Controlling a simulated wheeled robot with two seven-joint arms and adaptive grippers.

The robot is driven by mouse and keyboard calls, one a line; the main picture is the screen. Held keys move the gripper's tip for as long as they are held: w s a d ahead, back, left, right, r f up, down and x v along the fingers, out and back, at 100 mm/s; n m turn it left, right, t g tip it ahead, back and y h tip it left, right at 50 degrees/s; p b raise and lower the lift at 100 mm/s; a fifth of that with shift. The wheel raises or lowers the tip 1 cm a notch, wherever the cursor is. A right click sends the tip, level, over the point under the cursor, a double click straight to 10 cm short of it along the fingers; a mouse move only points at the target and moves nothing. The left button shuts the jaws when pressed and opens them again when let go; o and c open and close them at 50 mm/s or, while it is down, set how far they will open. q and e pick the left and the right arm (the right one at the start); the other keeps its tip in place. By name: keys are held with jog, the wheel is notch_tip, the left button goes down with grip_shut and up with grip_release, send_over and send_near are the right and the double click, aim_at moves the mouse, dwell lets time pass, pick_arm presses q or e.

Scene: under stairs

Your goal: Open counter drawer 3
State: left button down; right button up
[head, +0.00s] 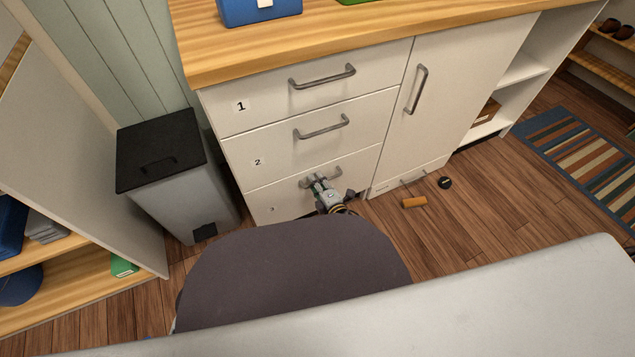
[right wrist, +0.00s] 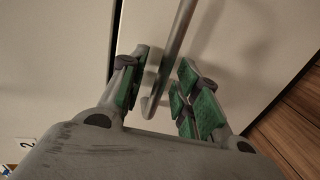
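Counter drawer 3 (head: 283,201) is the lowest of three white drawers, marked with a small 3. Its front looks flush with the drawers above, so it appears closed. Its grey bar handle (head: 333,175) is partly hidden by my right gripper (head: 322,188). In the right wrist view, the handle (right wrist: 178,40) runs between the two green-padded fingers of my right gripper (right wrist: 160,92). Gaps show on both sides of the bar, so the fingers are open around it and not clamped. My left gripper is in neither view.
Drawers 1 (head: 315,88) and 2 (head: 310,137) above are closed. A lidded bin (head: 180,190) stands left of the counter. A closed cupboard door (head: 440,100) is to the right. An orange item (head: 414,202) and a black round item (head: 444,182) lie on the floor.

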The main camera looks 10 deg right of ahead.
grip_shut()
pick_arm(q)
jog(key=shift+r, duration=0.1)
pick_arm(e)
jog(key=shift+s, duration=0.1)
dwell(0.4)
